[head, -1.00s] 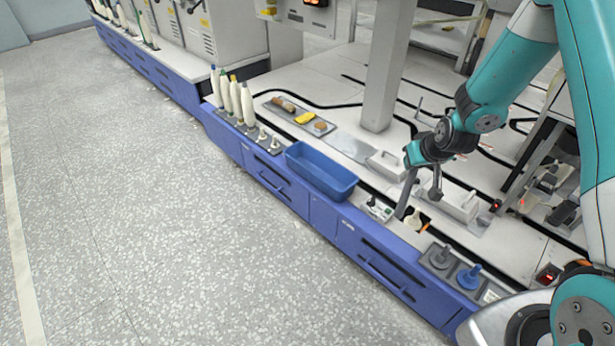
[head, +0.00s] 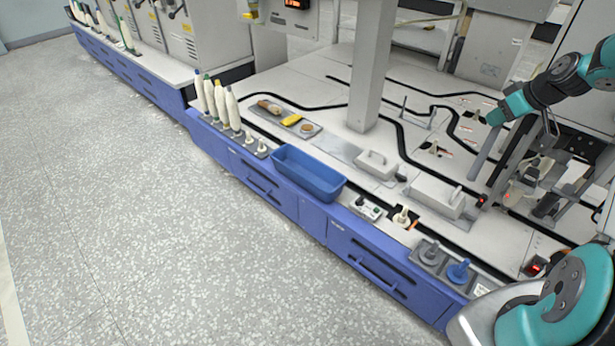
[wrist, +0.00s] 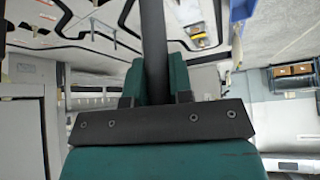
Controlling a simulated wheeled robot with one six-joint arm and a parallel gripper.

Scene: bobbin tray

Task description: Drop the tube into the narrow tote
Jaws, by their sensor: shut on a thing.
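The narrow tote is a long blue open bin (head: 302,182) on the front ledge of the bench, left of centre in the head view. It looks empty. My gripper (head: 494,122) is at the right of the head view, shut on a dark grey tube (head: 482,153). The tube hangs down at a slant, its lower end toward the left. Gripper and tube are well to the right of the tote, apart from it. In the wrist view, the tube (wrist: 153,45) rises between the green fingers of my gripper (wrist: 158,82); its far end is cut off.
A grey post (head: 371,70) stands on the bench behind the tote. White bobbins (head: 222,103) stand left of the tote. A small white switch box (head: 367,208) and a blue knob (head: 459,271) are to its right. A tray with yellow pieces (head: 285,119) lies behind.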

